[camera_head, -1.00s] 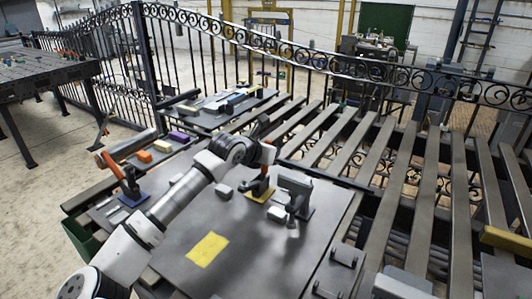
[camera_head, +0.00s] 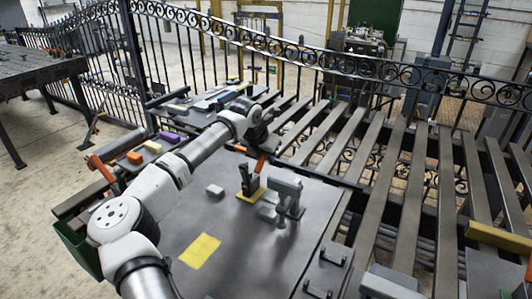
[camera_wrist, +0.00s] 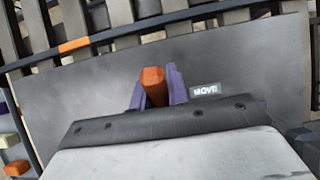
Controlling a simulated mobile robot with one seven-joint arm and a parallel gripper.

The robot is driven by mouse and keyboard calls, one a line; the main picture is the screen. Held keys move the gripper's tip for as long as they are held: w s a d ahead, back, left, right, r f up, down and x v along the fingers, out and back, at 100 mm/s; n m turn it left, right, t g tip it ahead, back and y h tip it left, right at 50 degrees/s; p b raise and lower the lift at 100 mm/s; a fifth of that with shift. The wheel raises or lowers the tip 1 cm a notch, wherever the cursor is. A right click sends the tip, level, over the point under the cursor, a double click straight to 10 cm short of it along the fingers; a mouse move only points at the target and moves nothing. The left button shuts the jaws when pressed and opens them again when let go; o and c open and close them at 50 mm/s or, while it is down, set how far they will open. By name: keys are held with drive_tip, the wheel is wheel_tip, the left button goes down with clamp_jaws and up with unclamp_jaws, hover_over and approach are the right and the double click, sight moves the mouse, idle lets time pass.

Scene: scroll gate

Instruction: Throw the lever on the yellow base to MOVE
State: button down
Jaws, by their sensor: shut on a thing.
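The lever's orange handle (camera_head: 262,162) tilts up and away from a dark bracket (camera_head: 246,181) on the yellow base (camera_head: 257,195). My gripper (camera_head: 258,141) is at the handle's upper end in the head view, where its fingers are hard to make out. In the wrist view, the purple-grey fingers of my gripper (camera_wrist: 157,92) are shut on the orange handle (camera_wrist: 153,84). The base and the lever's pivot are hidden in the wrist view.
A grey fixture (camera_head: 287,190) stands close right of the yellow base. Another orange-handled lever (camera_head: 102,167) stands at left. A slatted conveyor (camera_head: 405,190) and iron fence are beyond.

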idle(0.3)
drive_tip(key=c, duration=1.4)
unclamp_jaws()
drive_tip(key=shift+f, duration=0.1)
drive_tip(key=shift+o, duration=0.2)
drive_tip(key=b+v, duration=0.3)
drive_tip(key=v, duration=1.1)
drive_tip(key=shift+f, duration=0.15)
